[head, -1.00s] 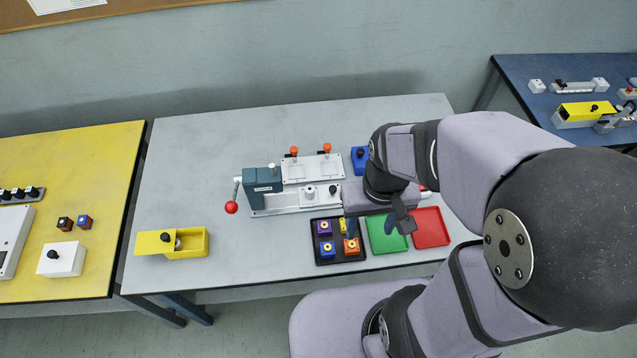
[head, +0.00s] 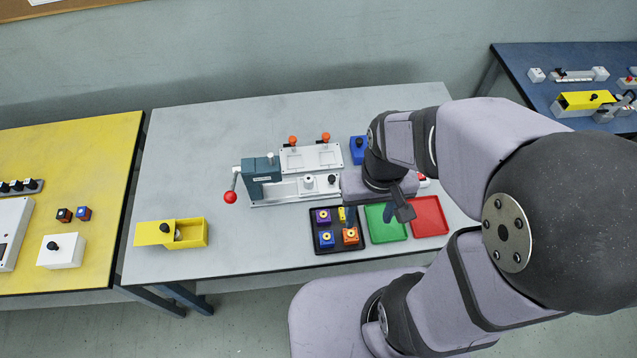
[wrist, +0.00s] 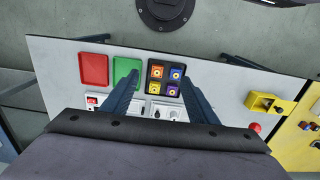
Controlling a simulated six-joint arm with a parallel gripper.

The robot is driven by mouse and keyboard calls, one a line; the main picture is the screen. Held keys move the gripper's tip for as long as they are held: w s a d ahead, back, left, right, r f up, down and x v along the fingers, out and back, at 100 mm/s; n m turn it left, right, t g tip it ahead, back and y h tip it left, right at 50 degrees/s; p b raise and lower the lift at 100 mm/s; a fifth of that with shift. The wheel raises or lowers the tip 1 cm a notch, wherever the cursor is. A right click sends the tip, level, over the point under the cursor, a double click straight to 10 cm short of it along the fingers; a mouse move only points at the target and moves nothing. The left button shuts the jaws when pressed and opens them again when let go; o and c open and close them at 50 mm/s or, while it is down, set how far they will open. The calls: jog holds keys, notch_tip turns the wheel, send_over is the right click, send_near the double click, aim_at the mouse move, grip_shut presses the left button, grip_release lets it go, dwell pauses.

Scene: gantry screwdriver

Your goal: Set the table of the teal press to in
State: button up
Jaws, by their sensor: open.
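The teal press (head: 262,178) stands at the middle of the grey table, with a red ball on its lever at the left. Its sliding table (head: 309,184) is a pale plate with a round fixture and a black knob, on a rail right of the press head. In the wrist view part of the rail and sliding table (wrist: 165,112) shows between the fingers, partly hidden. My gripper (wrist: 158,83) is open and empty, with its fingers above the trays. In the head view my gripper (head: 402,212) hangs over the green tray, apart from the press.
A black tray (head: 359,241) with several coloured blocks, a green tray (head: 391,234) and a red tray (head: 430,216) lie in front of the press. A blue box (head: 359,150) stands behind. A yellow box (head: 153,233) sits at front left.

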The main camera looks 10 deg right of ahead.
jog(key=shift+c, duration=0.4)
